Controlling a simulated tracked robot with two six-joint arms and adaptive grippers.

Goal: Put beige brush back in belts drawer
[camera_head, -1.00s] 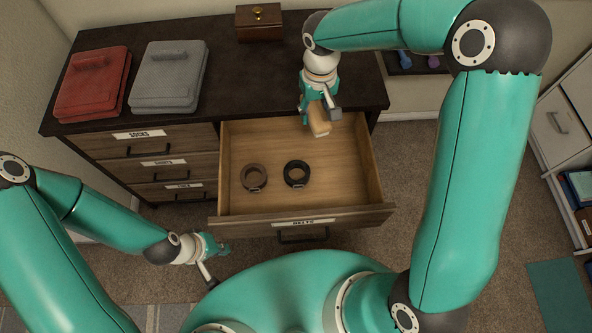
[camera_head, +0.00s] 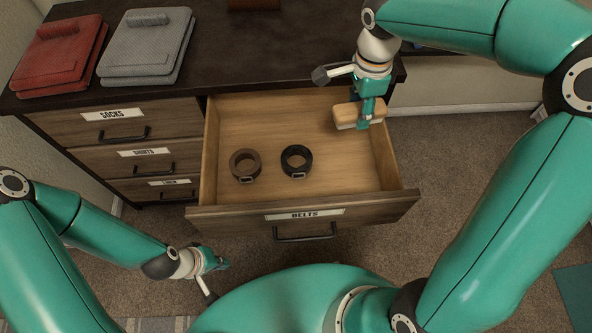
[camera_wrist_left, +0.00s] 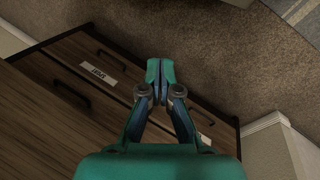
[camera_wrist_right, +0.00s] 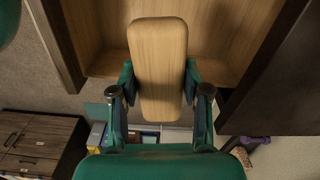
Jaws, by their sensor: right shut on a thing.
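The beige brush (camera_head: 358,114) is in my right gripper (camera_head: 366,116), held over the right back part of the open belts drawer (camera_head: 240,208). In the right wrist view the brush (camera_wrist_right: 158,68) shows its flat wooden back between the two fingers. I cannot tell from the head view whether it touches the drawer floor. A brown rolled belt (camera_head: 245,164) and a black rolled belt (camera_head: 296,160) lie in the drawer, left of the brush. My left gripper (camera_head: 214,262) is low in front of the dresser, and its fingertips are together and empty in the left wrist view (camera_wrist_left: 160,72).
A red folded stack (camera_head: 55,58) and a grey folded stack (camera_head: 147,45) lie on the dresser top (camera_head: 245,60). The socks drawer (camera_head: 115,125) and the drawers below it are shut. The drawer's front right floor is clear.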

